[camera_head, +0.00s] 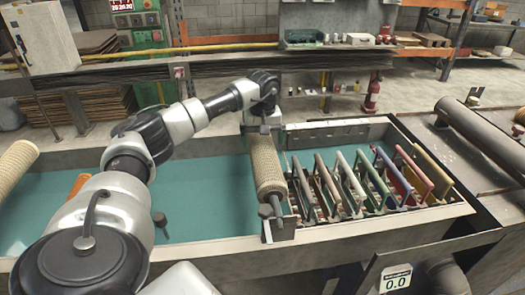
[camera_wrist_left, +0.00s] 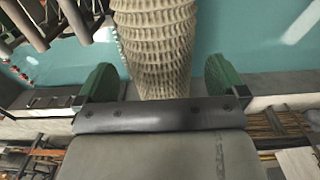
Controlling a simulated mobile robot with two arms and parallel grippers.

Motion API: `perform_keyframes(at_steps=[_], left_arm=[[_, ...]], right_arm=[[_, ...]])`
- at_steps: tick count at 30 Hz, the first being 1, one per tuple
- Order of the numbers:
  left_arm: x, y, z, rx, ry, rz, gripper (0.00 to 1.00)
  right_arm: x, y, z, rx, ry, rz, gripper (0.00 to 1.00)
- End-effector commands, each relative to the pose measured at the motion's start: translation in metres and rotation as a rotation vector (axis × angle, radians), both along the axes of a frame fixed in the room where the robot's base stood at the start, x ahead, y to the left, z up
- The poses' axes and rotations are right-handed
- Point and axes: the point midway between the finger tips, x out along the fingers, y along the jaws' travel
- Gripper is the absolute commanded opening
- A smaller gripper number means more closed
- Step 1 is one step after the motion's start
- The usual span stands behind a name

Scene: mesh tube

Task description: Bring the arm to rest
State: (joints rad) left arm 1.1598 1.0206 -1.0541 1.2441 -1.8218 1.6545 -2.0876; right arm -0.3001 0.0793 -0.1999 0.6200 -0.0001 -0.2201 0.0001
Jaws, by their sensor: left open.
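My left arm reaches in from the left in the head view. Its gripper (camera_head: 264,122) is at the far end of a beige mesh tube (camera_head: 267,168), which lies lengthwise on a holder (camera_head: 280,229) at the rack's left side. In the left wrist view the two green fingers of the gripper (camera_wrist_left: 160,82) are spread wide. The mesh tube (camera_wrist_left: 157,35) shows between them, with a visible gap on each side. Nothing is gripped. How high the fingers are over the tube cannot be told. My right gripper is not in view.
A rack of several coloured panels (camera_head: 375,182) stands right of the tube. Another mesh tube (camera_head: 15,165) is at the far left. The teal basin floor (camera_head: 205,200) left of the holder is mostly clear. A dark roller (camera_head: 480,130) lies at the right. A shelf (camera_head: 200,66) runs behind.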

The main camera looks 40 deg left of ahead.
Motion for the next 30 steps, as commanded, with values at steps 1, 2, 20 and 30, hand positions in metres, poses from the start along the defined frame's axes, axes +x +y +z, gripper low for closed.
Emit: perform_keyframes(at_steps=[1,2,20,30], left_arm=[[0.001,0.000,0.010,0.000,-0.006,-0.001,1.00],[0.001,0.000,0.017,0.000,-0.006,-0.001,1.00],[0.000,0.000,0.068,-0.001,-0.003,0.000,1.00],[0.000,0.000,0.123,-0.001,-0.003,0.000,1.00]], right_arm=[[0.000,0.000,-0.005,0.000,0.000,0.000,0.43],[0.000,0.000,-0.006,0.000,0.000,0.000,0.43],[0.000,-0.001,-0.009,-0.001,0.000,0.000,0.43],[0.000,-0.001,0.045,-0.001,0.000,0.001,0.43]])
